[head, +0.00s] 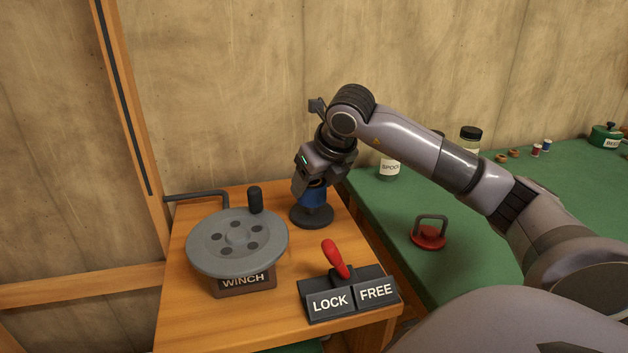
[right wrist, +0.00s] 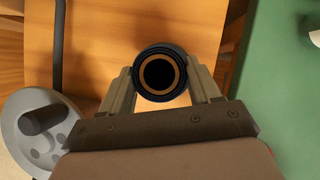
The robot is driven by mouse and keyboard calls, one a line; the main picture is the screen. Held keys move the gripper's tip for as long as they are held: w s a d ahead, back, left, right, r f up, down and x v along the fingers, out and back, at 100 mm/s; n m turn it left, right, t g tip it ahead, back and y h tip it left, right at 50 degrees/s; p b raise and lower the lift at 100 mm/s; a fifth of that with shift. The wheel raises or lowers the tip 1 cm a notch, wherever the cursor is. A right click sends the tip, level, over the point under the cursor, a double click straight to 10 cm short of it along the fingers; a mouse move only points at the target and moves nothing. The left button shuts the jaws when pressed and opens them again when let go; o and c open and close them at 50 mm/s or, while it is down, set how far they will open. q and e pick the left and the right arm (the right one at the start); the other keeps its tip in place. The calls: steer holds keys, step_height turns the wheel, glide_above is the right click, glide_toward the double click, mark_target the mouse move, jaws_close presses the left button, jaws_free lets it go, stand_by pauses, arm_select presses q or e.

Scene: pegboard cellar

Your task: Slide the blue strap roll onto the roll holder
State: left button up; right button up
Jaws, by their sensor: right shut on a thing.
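My right gripper (head: 311,188) is shut on the blue strap roll (head: 312,197), with a finger on each side of it. In the right wrist view the roll (right wrist: 160,75) shows end-on as a dark blue ring with a brown core and a black hole. The gripper hides the roll's top. My left gripper is not in view.
A grey winch wheel (head: 237,243) with a black knob stands left of the holder. A red lever (head: 335,259) on a LOCK/FREE box is in front. A green table (head: 400,210) with a red-based handle (head: 429,236) lies right.

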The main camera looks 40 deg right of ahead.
steer(key=shift+f+b, duration=0.85)
steer(key=shift+f, duration=0.2)
steer(key=o, duration=1.1)
steer(key=shift+o, duration=0.2)
steer(key=p+v, duration=0.1)
steer(key=v, duration=0.6)
steer(key=shift+r, duration=0.1)
steer(key=shift+r, duration=0.1)
